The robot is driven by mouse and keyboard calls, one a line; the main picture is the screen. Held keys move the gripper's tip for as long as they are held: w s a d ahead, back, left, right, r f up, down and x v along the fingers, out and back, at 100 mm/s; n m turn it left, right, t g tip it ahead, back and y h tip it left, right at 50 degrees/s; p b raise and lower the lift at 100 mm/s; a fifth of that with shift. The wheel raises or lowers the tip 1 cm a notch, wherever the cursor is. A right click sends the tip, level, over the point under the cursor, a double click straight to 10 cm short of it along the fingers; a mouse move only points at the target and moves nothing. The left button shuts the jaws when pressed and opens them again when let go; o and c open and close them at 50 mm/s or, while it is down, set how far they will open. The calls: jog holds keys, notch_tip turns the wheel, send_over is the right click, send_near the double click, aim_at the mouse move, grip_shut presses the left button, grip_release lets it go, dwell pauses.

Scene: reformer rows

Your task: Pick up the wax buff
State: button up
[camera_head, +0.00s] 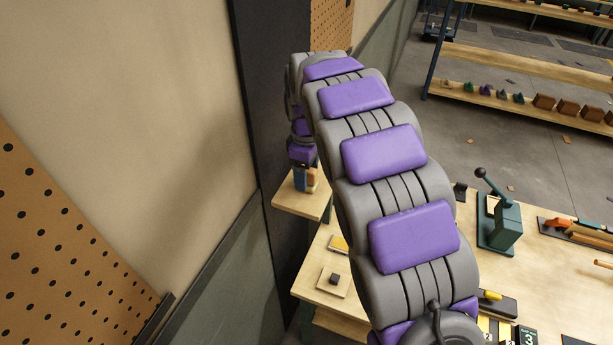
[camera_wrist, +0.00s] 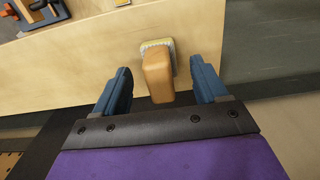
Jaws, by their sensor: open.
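The wax buff, as I take it, is a tan block (camera_wrist: 157,78) with a pale bristly pad at its far end. In the wrist view it sits on a light wooden surface (camera_wrist: 90,65). My gripper (camera_wrist: 160,64) is open, with one blue finger on each side of the block and a visible gap to both. The block's near end lies between the fingers. In the head view my gripper (camera_head: 305,178) is small, above a wooden ledge (camera_head: 290,200); a tan patch beside it seems to be the same block.
A wooden bench (camera_head: 440,275) holds a small dark block on a square plate (camera_head: 334,281), a green lever press (camera_head: 502,228) and several tools. A dark post (camera_head: 262,110) and wall stand left of the arm. Shelves (camera_head: 530,85) with small blocks are at the back right.

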notch_tip(320, 180, down, 2)
jog(key=shift+c, duration=0.4)
jog(key=c, duration=1.2)
jog(key=shift+o, duration=0.2)
jog(key=shift+r, duration=0.15)
jog(key=shift+r+b, duration=0.35)
jog(key=shift+r, duration=1.15)
jog(key=shift+s+r, duration=0.1)
jog(key=shift+r, duration=0.1)
jog(key=s+d+r+b, duration=0.1)
jog(key=s+d, duration=0.3)
jog(key=s, duration=1.1)
jog(key=shift+d+r+b, duration=0.15)
jog(key=shift+r+b, duration=0.05)
jog(key=shift+b, duration=0.65)
